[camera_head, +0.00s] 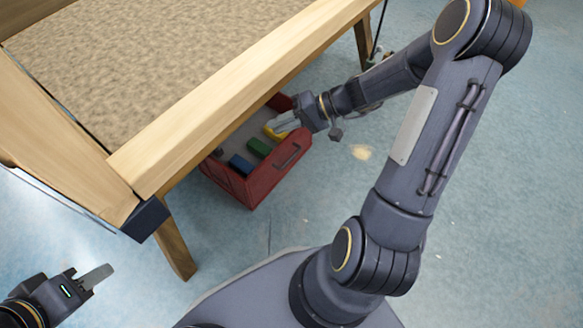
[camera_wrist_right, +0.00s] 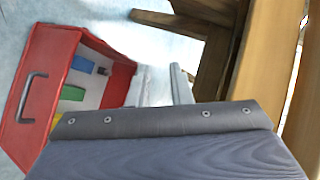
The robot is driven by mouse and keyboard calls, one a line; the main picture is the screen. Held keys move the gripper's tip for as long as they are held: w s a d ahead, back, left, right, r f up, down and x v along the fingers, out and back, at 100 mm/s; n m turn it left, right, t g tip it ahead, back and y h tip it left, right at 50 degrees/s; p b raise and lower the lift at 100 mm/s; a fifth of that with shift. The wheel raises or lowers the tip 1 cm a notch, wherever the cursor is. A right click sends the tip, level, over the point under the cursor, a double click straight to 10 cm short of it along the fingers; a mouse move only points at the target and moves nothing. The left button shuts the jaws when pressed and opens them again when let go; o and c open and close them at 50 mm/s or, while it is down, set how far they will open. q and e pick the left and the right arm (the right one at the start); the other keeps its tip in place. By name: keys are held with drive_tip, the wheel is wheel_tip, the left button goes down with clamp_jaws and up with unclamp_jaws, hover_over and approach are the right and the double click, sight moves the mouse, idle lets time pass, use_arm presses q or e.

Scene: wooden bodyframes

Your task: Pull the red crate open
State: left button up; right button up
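The red crate (camera_head: 268,185) sits on the floor, partly under the wooden frame, with its front end sticking out. Its dark handle (camera_head: 290,157) is on the front face. It also shows at the left of the right wrist view (camera_wrist_right: 48,75), with the grey handle (camera_wrist_right: 25,97) at the far left. My right gripper (camera_head: 281,122) is over or beside the crate's far side, away from the handle. Its two fingers (camera_wrist_right: 160,85) stand apart with nothing seen between them. My left gripper (camera_head: 98,276) is at the lower left, away from the crate, and its finger gap is not clear.
A yellow block (camera_head: 275,133), a green block (camera_head: 259,147) and a blue block (camera_head: 241,164) lie in the crate. The wooden frame (camera_head: 215,105) hangs over its back, with a leg (camera_head: 175,240) at the near side. The floor (camera_head: 335,195) before the crate is clear.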

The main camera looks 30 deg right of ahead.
drive_tip(key=w+d+f+m+t+b, duration=0.1)
drive_tip(key=w+d+f+m+t, duration=0.15)
drive_tip(key=f, duration=0.55)
drive_tip(key=w+d+f+m+t+b, duration=0.1)
drive_tip(key=w+d+f+m+t, duration=0.2)
drive_tip(key=f, duration=0.4)
drive_tip(key=m+t+h+b, duration=0.1)
drive_tip(key=m+t+h, duration=0.3)
drive_tip(key=h, duration=0.2)
approach(291, 157)
drive_tip(key=w+f, duration=0.1)
drive_tip(key=w, duration=0.2)
drive_tip(key=shift+g, duration=0.25)
drive_tip(key=b+x, duration=0.1)
drive_tip(key=x, duration=0.1)
drive_tip(key=b+x, duration=0.1)
drive_tip(key=x, duration=0.1)
drive_tip(key=b+x, duration=0.1)
drive_tip(key=x, duration=0.2)
drive_tip(key=shift+s+a, duration=0.1)
drive_tip(key=shift+a, duration=0.3)
clamp_jaws()
